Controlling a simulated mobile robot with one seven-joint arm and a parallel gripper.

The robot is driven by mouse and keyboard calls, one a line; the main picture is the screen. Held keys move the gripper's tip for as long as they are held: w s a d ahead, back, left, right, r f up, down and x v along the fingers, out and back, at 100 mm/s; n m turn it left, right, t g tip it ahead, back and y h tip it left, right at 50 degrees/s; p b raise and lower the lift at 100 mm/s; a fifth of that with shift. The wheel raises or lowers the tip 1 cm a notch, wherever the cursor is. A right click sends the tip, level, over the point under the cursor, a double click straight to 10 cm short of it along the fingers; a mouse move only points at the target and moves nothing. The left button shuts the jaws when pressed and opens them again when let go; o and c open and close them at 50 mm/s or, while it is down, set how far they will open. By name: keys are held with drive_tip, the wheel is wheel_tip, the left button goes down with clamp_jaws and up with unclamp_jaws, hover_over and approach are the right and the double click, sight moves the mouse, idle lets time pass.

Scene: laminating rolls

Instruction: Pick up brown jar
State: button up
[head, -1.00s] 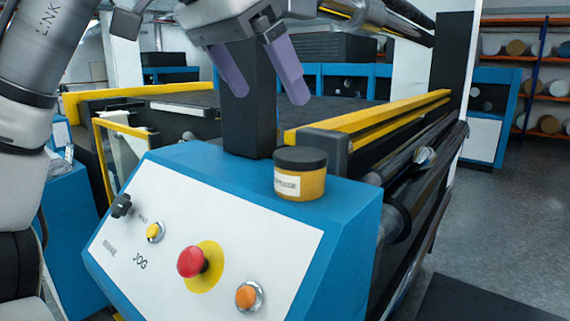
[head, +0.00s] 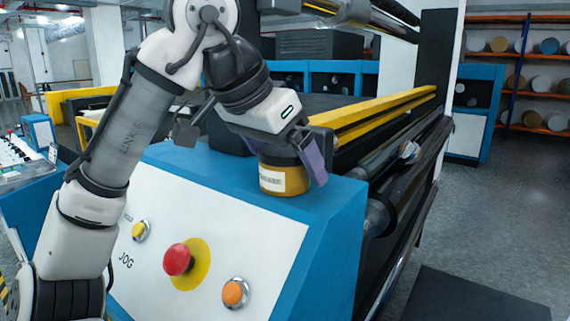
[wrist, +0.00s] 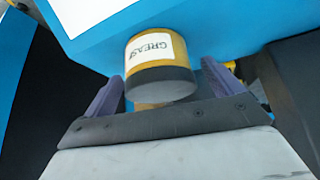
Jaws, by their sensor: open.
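The brown jar (head: 284,181) has an amber-brown body, a black lid and a white label. It stands upright on the blue top of the control console (head: 345,194). In the wrist view the jar (wrist: 148,58) shows a label reading GREASE.
The console's sloped white panel (head: 205,240) carries a red emergency button (head: 178,259), an orange button (head: 235,293) and a yellow button (head: 140,231). A yellow rail (head: 385,114) and dark rollers run behind and right of the jar. Open floor (head: 500,230) lies at the right.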

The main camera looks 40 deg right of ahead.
drive_tip(key=shift+f, duration=0.1)
drive_tip(key=c, duration=1.2)
